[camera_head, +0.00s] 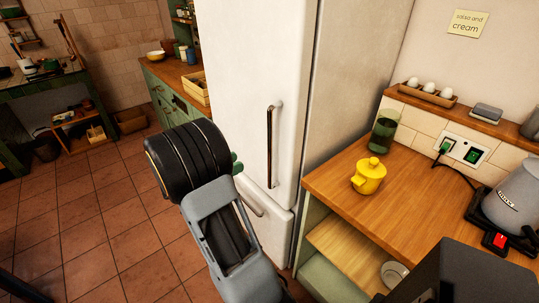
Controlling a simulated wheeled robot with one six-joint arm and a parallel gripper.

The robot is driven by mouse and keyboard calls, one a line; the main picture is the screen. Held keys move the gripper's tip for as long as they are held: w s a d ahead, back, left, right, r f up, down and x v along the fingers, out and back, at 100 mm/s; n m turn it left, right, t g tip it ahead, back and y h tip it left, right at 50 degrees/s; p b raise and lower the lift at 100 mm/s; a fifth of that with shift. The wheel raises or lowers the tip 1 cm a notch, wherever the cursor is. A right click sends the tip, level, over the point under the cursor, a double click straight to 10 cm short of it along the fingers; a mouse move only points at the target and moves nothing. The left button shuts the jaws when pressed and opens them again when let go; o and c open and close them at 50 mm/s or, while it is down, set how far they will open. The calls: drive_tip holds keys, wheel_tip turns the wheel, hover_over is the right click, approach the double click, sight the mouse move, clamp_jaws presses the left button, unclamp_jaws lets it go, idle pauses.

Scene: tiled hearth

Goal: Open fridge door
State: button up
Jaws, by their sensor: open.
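The tall white fridge (250,50) stands in the middle of the view. Its upper door looks closed, with a long dark upright handle (270,145) near the right edge. Below a seam is a lower door (268,232) with its own pale handle (250,197), partly behind my arm. My arm reaches up from the bottom in front of the fridge. Only small green tips of my gripper (237,163) show past the dark wrist, left of the upper handle and apart from it in the picture. The gripper is open; most of it is hidden, and its depth from the door is unclear.
Right of the fridge is a wooden counter (330,185) with a yellow pot (369,175), a green glass jar (384,130) and a grey kettle (515,190). A green cabinet (165,95) stands behind left. Tiled floor (90,215) at left is mostly clear.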

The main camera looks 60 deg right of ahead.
drive_tip(key=x, duration=1.2)
drive_tip(key=shift+s+d+p, duration=0.15)
drive_tip(key=shift+d+p, duration=0.15)
drive_tip(key=shift+p, duration=0.1)
drive_tip(key=shift+c, duration=0.4)
clamp_jaws()
